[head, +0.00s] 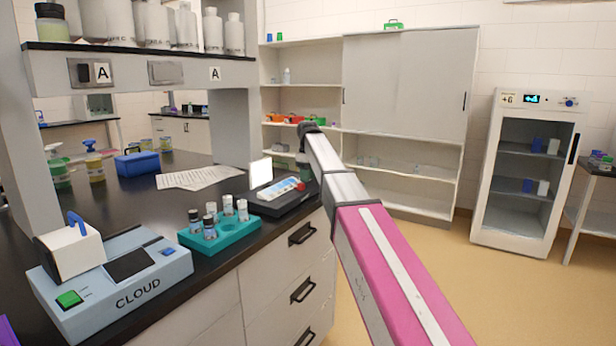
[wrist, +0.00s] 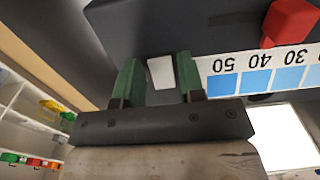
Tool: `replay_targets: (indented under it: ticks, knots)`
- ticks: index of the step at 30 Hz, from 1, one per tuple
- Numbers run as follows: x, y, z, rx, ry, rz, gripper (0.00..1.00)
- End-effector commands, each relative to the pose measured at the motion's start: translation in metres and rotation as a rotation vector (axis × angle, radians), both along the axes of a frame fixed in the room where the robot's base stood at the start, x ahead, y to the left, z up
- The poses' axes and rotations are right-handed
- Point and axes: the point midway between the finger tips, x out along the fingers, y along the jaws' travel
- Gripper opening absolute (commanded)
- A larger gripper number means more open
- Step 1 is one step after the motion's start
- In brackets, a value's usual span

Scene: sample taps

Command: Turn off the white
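A dark device (wrist: 190,25) fills the top of the wrist view. It has a red knob (wrist: 290,22), a blue scale (wrist: 255,82) with numbers and a small white block (wrist: 160,72). The same dark device (head: 270,206) with its red knob (head: 300,186) stands at the counter's right edge in the head view. My gripper (wrist: 158,80) has its two green fingers apart, one on each side of the white block. I cannot tell whether they touch it. In the head view my arm hides most of the gripper.
A teal rack (head: 222,236) of several vials stands left of the dark device. A blue-grey CLOUD device (head: 115,285) with a green button is at the counter's front left. A bright white panel (head: 260,172) stands behind the dark device. Floor is free at right.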

Motion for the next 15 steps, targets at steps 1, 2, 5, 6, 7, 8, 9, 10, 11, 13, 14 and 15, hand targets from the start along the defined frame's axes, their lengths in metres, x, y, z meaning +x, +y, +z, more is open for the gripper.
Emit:
replay_targets:
  ticks: [1, 2, 5, 6, 7, 8, 9, 10, 11, 13, 14, 15]
  knots:
    - [-0.0001, 0.0001, -0.0008, 0.0, 0.0, 0.0, 0.36]
    - [0.0, 0.0, -0.001, 0.0, 0.0, 0.0, 0.36]
    - [0.0001, -0.0001, -0.0009, 0.0, 0.0, 0.0, 0.36]
    - [0.0, 0.0, -0.0008, 0.0, 0.0, 0.0, 0.36]
    - [0.0, 0.0, -0.0008, 0.0, 0.0, 0.0, 0.36]
    - [0.0001, -0.0001, -0.0007, 0.0, 0.0, 0.0, 0.33]
    - [0.0001, -0.0001, -0.0007, 0.0, 0.0, 0.0, 0.2]
    - [0.0001, 0.0, -0.0007, 0.0, 0.0, 0.0, 0.1]
    - [0.0001, 0.0001, -0.0007, 0.0, 0.0, 0.0, 0.01]
    - [0.0001, 0.0001, -0.0006, 0.0, 0.0, 0.0, 0.02]
    - [0.0001, 0.0, -0.0006, 0.0, 0.0, 0.0, 0.02]
    - [0.0005, 0.0004, -0.0005, -0.003, 0.002, 0.0, 0.02]
